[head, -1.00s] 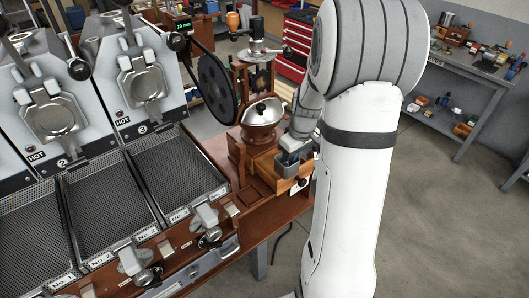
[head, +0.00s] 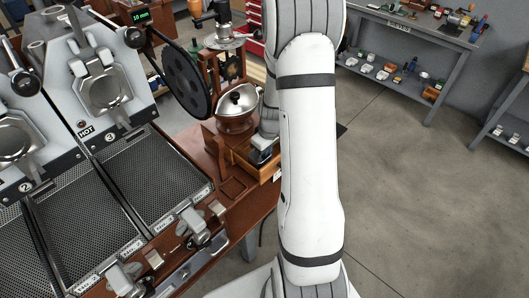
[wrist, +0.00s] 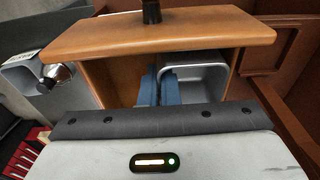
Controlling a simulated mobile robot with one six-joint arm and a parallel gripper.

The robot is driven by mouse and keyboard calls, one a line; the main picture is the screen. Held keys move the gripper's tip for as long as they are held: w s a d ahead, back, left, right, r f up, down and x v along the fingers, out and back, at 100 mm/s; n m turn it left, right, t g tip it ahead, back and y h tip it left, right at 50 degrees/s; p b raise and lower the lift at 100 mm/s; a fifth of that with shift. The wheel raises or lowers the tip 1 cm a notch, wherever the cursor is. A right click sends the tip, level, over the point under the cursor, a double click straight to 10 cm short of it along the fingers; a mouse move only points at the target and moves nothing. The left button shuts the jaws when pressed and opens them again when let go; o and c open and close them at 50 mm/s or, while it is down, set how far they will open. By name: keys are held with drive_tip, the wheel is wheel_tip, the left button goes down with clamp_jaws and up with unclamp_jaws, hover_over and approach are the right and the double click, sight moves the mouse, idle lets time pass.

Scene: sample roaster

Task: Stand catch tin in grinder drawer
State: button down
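The wooden grinder (head: 238,121) with its steel dome stands on the bench, its drawer (head: 237,157) pulled out. In the wrist view the drawer front (wrist: 160,33) with its dark knob crosses the top. The grey metal catch tin (wrist: 203,72) is upright within the drawer, toward the right side. My gripper (wrist: 160,87) reaches into the drawer. Its two blue fingers are close together, with the tin's left wall between them. The tin's base is hidden, so I cannot tell if it touches the drawer floor. My arm partly hides the gripper in the head view.
The roaster with its mesh trays (head: 155,178) fills the left. A black wheel (head: 187,82) stands close beside the grinder. Open floor (head: 410,200) is to the right.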

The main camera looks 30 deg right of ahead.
drive_tip(key=shift+f, duration=0.3)
drive_tip(key=shift+f, duration=0.15)
drive_tip(key=c, duration=1.7)
unclamp_jaws()
